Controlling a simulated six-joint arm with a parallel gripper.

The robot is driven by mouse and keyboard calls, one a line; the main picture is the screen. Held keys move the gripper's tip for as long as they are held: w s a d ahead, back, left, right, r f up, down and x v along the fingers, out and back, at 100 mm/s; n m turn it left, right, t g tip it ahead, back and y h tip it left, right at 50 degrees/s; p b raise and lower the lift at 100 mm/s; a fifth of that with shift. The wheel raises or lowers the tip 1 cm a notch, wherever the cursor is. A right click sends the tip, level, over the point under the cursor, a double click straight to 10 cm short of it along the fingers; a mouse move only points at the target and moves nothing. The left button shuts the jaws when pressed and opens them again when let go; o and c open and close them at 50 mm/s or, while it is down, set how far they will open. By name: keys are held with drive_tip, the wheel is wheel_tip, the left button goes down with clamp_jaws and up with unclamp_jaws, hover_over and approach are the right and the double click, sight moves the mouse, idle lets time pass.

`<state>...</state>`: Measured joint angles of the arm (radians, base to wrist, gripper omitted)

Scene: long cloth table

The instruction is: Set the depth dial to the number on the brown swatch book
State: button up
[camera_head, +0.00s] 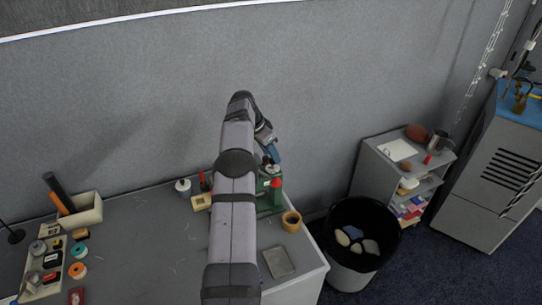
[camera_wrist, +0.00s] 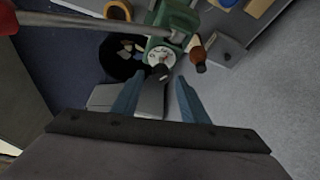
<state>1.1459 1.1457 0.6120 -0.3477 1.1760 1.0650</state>
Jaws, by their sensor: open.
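A green machine (camera_head: 266,203) with a red knob stands on the table, partly hidden behind my arm. In the wrist view the green machine (camera_wrist: 172,22) carries a white round dial (camera_wrist: 157,54) with small marks, too small to read. A dark knob (camera_wrist: 160,73) shows just below the dial face. My gripper (camera_wrist: 160,80) is open, its two blue fingers apart on either side of the dark knob in the picture; I cannot tell the distance or any contact. In the head view my gripper (camera_head: 272,155) is above the machine. I cannot pick out a brown swatch book.
A brown ring-shaped thing (camera_head: 291,222) and a grey flat plate (camera_head: 279,262) lie near the table's right end. A cream box (camera_head: 82,211) and several small items are at left. A black bin (camera_head: 352,273) and a shelf (camera_head: 372,178) stand beyond the right edge.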

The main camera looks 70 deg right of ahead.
drive_tip(key=b+v, duration=0.2)
drive_tip(key=v, duration=0.4)
drive_tip(key=shift+w+r, duration=0.1)
